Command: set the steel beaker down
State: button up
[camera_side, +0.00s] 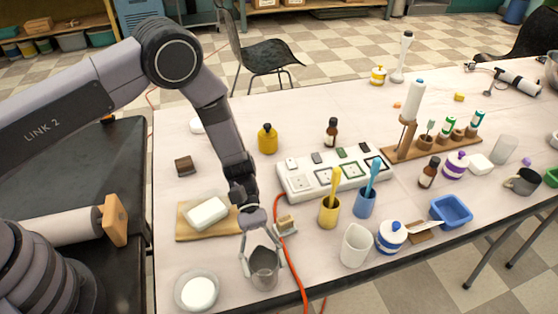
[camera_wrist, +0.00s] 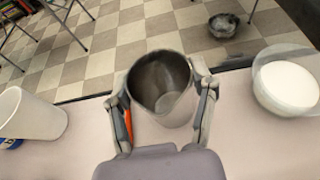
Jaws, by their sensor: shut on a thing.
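The steel beaker (camera_side: 264,271) is a grey metal cup near the front edge of the table in the side view. My gripper (camera_side: 262,262) points down over it, with a finger on each side of its wall. In the wrist view the beaker (camera_wrist: 162,88) stands between the two fingers of my gripper (camera_wrist: 162,100), its open mouth towards the camera and empty inside. My gripper is shut on the beaker. I cannot tell whether its base touches the table.
A glass dish with a white soap (camera_side: 197,291) is left of the beaker, and a white cup (camera_side: 356,245) is to the right. An orange cable (camera_side: 290,255) runs close beside the beaker. A soap block on a wooden board (camera_side: 207,213) lies behind left. The table's front edge is close.

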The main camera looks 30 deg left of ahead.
jog(key=o, duration=1.2)
jog(key=shift+f, duration=0.1)
jog(key=shift+c, duration=0.2)
jog(key=shift+r, duration=0.2)
jog(key=v, duration=1.2)
jog(key=a+r+m+t+y, duration=0.2)
jog(key=a+r, duration=0.2)
jog(key=r, duration=0.7)
jog(key=s+a+r+m+t+y, duration=0.2)
jog(key=s+a+r+t, duration=0.25)
jog(key=a+r, duration=0.35)
jog(key=s+a+r+m+t+y, duration=0.3)
jog(key=s+a+r, duration=0.2)
jog(key=r, duration=0.5)
jog(key=s+a+r+m+t+y, duration=0.2)
jog(key=s+a+t, duration=0.3)
jog(key=s, duration=0.5)
jog(key=shift+a+r+t+y, duration=0.2)
jog(key=shift+a+t+y, duration=0.15)
jog(key=shift+a, duration=0.5)
